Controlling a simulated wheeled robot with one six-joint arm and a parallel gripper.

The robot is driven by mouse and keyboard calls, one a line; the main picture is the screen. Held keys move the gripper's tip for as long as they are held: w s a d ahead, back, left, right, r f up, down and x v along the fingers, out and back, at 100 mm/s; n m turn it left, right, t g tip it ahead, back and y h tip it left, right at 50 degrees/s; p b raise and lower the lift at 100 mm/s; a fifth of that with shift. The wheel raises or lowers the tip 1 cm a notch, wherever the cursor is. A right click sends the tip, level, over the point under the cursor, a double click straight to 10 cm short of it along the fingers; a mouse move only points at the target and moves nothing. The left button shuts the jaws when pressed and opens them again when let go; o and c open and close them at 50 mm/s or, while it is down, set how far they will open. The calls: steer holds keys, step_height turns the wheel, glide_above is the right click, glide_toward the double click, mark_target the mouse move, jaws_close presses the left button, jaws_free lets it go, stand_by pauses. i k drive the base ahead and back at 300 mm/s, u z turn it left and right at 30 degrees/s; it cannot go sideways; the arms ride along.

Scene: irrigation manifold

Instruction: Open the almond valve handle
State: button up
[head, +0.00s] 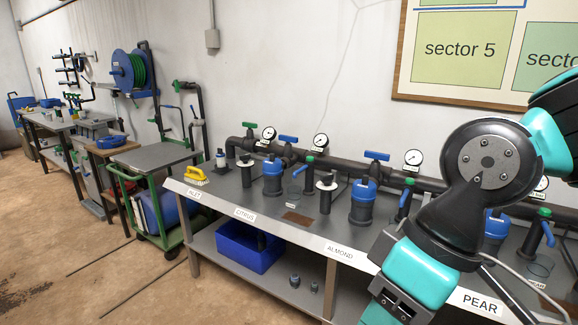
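The ALMOND label (340,252) is on the front edge of the grey bench (290,225), left of the PEAR label (482,303). Behind it, a blue handle (376,155) sits crosswise on top of the dark pipe (340,168), left of a gauge (412,158). A blue lever (404,203) hangs on an upright fitting to its right. I cannot tell for certain which handle is the almond one; the small tags are unreadable. My arm, black and teal, covers the right of the bench. My gripper's fingers are not visible.
Blue-capped filters (362,203) and black-and-white fittings (326,190) stand on the bench. A yellow brush (195,175) lies at its left end, and a blue bin (250,246) is on the lower shelf. A green cart (155,160) stands left. Floor at front left is clear.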

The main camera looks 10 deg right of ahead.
mark_target(377, 157)
steer(key=z, duration=1.25)
steer(key=k, duration=0.1)
steer(key=u, duration=1.85)
steer(key=i, duration=1)
steer(key=z, duration=0.85)
steer(key=i, duration=0.8)
steer(key=z, duration=1.05)
steer(key=i, duration=0.25)
steer(key=z, duration=0.15)
